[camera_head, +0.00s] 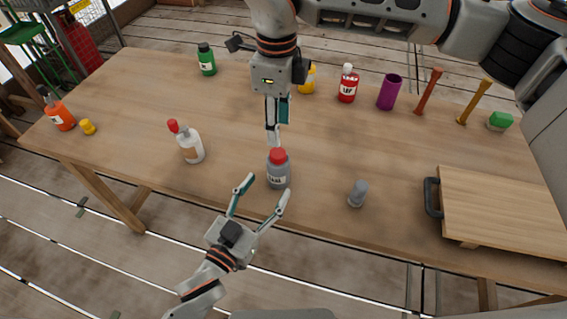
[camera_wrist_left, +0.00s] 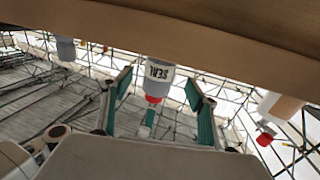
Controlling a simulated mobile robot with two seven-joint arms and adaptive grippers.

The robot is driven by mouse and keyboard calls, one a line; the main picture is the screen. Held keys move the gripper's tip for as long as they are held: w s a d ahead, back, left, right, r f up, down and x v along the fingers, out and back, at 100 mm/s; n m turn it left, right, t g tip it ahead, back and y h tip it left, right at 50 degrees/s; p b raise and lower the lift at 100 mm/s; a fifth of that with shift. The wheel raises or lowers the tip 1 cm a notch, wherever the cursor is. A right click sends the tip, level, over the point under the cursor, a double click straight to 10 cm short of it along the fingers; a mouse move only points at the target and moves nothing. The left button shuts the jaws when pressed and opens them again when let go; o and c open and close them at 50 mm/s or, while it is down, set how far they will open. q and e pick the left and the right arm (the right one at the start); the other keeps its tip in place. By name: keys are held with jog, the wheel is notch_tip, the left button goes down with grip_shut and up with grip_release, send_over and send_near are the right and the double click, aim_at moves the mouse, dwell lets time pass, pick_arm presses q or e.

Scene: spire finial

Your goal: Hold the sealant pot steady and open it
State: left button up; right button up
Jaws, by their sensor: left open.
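The sealant pot (camera_head: 279,175) is a grey container with a red cap (camera_head: 278,156), upright near the table's front edge. In the left wrist view the pot (camera_wrist_left: 159,74), lettered SEAL, appears upside down between the finger lines. My left gripper (camera_head: 264,191) is open in front of the pot, with its fingertips spread and pointing at it; no contact is clear. My right gripper (camera_head: 273,138) points down from above, its fingertips just over or at the red cap. Its fingers overlap in the head view, so I cannot tell whether they grip the cap.
A white bottle (camera_head: 191,147) with a red cap stands left of the pot, and a small grey item (camera_head: 357,194) right of it. A wooden board (camera_head: 505,215) with a dark handle lies at the right. A red bottle (camera_head: 347,88) and purple cup (camera_head: 388,94) stand behind.

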aim_at(279, 169)
pick_arm(q)
jog(key=shift+w+d+r, duration=0.1)
jog(key=shift+w, duration=0.2)
pick_arm(e)
jog(key=shift+s+a+r, duration=0.1)
jog(key=shift+s, duration=0.05)
pick_arm(q)
jog(key=shift+x, duration=3.3)
